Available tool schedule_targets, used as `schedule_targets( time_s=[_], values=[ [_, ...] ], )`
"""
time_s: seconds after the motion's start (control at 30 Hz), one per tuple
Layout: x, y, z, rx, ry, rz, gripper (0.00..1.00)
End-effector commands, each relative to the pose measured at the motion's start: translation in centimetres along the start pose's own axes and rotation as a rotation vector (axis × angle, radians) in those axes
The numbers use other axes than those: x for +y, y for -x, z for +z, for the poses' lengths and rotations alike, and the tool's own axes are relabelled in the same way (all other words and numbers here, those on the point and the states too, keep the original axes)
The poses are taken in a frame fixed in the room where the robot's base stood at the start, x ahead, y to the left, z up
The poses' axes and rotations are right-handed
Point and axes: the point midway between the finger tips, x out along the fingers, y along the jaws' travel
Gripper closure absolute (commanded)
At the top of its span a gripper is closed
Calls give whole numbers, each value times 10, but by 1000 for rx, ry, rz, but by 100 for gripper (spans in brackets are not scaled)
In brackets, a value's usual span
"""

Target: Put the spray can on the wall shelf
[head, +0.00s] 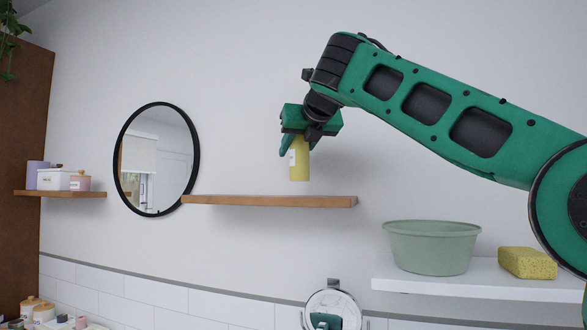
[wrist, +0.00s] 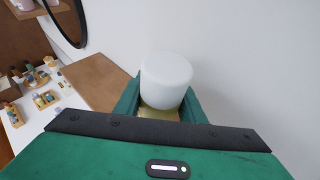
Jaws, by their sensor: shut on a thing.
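The spray can (head: 299,160) is yellow and hangs upright below my gripper (head: 297,143) in the head view. My gripper is shut on its upper part. In the wrist view the can's white cap (wrist: 166,80) shows between the two green fingers. The wooden wall shelf (head: 270,201) is bare, and the can's bottom appears a little above its right part in the head view. Whether the can is directly over the board in depth is hard to tell there. In the wrist view the shelf (wrist: 98,79) shows to the left of the can.
A round black-framed mirror (head: 156,159) hangs left of the shelf. A smaller shelf (head: 85,194) at far left holds containers. At right, a white shelf (head: 480,281) carries a green basin (head: 432,247) and a yellow sponge (head: 527,263). A small round mirror (head: 333,308) is below.

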Motion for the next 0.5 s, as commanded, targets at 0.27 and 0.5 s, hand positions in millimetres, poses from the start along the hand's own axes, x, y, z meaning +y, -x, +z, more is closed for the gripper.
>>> schedule_targets(
  time_s=[0.27,0.5],
  values=[
    [0,-5,-16,2,3,-4,89],
    [2,-12,-31,2,3,0,89]
  ],
)
